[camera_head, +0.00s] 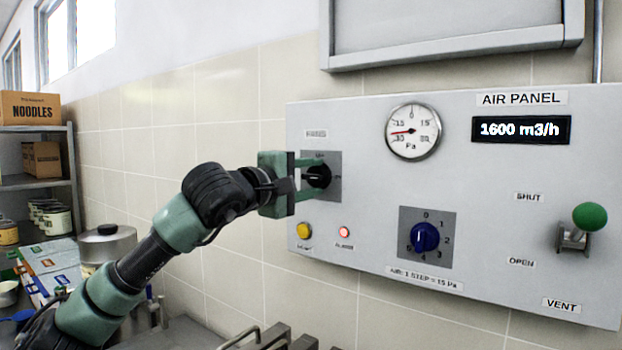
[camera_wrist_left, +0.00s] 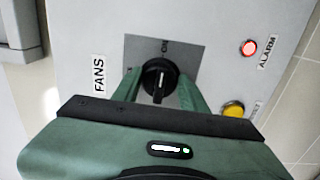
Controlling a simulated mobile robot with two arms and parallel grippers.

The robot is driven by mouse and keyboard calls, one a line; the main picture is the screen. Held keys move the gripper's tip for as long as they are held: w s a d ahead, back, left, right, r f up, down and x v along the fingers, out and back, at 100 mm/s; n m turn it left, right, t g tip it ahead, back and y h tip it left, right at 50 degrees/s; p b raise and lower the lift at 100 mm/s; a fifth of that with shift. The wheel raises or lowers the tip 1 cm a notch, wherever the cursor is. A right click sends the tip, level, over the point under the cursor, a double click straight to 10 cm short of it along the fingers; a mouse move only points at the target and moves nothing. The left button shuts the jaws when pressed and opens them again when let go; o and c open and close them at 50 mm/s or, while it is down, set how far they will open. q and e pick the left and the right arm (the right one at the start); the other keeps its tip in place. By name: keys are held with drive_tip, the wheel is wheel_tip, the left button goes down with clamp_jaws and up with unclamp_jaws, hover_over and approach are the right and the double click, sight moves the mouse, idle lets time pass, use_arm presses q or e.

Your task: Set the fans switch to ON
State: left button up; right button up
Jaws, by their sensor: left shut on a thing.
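The fans switch is a black rotary knob (camera_head: 319,176) on a dark grey plate (camera_head: 334,193) at the panel's left. It also shows in the wrist view (camera_wrist_left: 159,77), with the word ON on the plate above it in that picture and the FANS label (camera_wrist_left: 98,74) to the left. A ridge and a pale mark show on the knob; I cannot tell for sure which setting it is at. My left gripper (camera_head: 308,176) reaches in from the left, its green fingers shut on either side of the knob. My right gripper is not in view.
The air panel (camera_head: 470,190) also carries a yellow button (camera_head: 304,230), a lit red alarm lamp (camera_head: 344,232), a blue dial (camera_head: 425,237), a gauge (camera_head: 412,131), a display reading 1600 m3/h (camera_head: 521,130) and a green-knobbed vent lever (camera_head: 589,217). A pot (camera_head: 107,244) stands at lower left.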

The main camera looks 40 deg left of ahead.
use_arm(q)
drive_tip(key=o, duration=1.3)
drive_tip(key=shift+f, duration=0.1)
drive_tip(key=shift+o, duration=0.2)
drive_tip(key=s+d+b, duration=0.1)
drive_tip(key=s+b, duration=0.3)
drive_tip(key=s, duration=0.3)
drive_tip(key=shift+s, duration=0.4)
